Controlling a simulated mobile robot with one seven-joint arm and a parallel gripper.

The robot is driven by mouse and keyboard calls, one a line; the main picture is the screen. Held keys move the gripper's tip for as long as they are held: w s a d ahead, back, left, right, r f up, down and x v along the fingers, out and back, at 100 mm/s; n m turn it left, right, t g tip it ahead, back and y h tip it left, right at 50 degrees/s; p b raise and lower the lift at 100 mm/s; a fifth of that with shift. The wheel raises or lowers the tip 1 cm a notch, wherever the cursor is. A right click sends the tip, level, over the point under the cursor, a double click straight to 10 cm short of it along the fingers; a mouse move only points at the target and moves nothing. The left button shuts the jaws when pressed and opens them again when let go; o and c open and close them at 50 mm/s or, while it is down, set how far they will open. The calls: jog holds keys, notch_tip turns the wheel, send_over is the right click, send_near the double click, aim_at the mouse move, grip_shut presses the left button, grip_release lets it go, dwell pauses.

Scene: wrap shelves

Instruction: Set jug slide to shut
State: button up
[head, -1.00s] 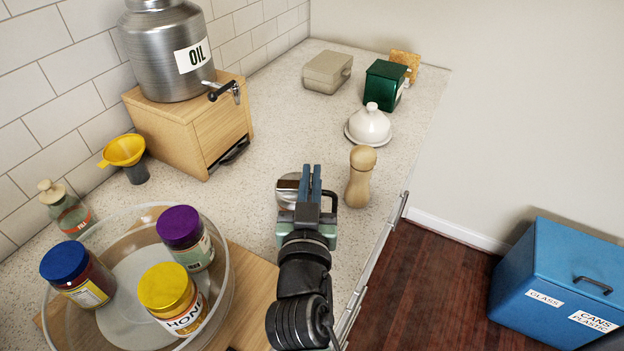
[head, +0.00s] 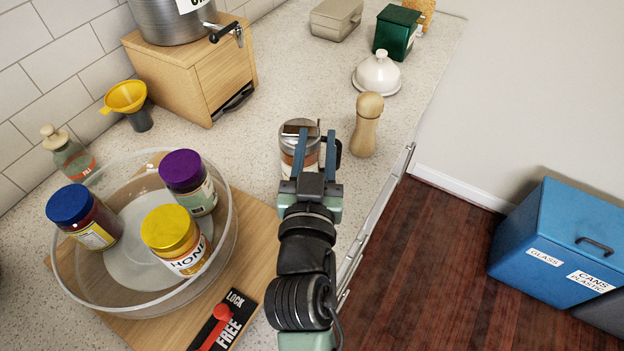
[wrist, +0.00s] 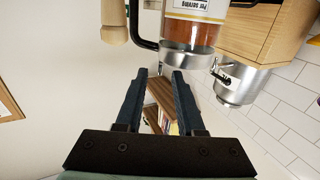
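The jug (head: 290,160) stands on the counter, with a metal lid, a black handle at its right and an orange-brown lower body. A small dark and brownish detail shows on the lid top; I cannot tell the slide's position. In the wrist view the jug (wrist: 192,32) appears upside down at the top, its lid rim facing the fingers. My gripper (head: 315,133) is open and empty. In the head view its blue fingers overlap the jug's right side; in the wrist view its fingertips (wrist: 159,74) are just below the lid, with a visible gap between them.
A wooden mill (head: 366,128) stands close right of the jug, and a white domed dish (head: 377,75) behind it. A clear bowl (head: 232,225) of jars sits left on a wooden board (head: 252,240). A lock/free lever plate (head: 232,308) lies in front. The counter's right edge is near.

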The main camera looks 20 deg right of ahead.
jog(key=b+v, duration=0.2)
jog(key=v, duration=0.6)
jog(key=shift+s+a, duration=0.2)
jog(key=shift+s, duration=0.1)
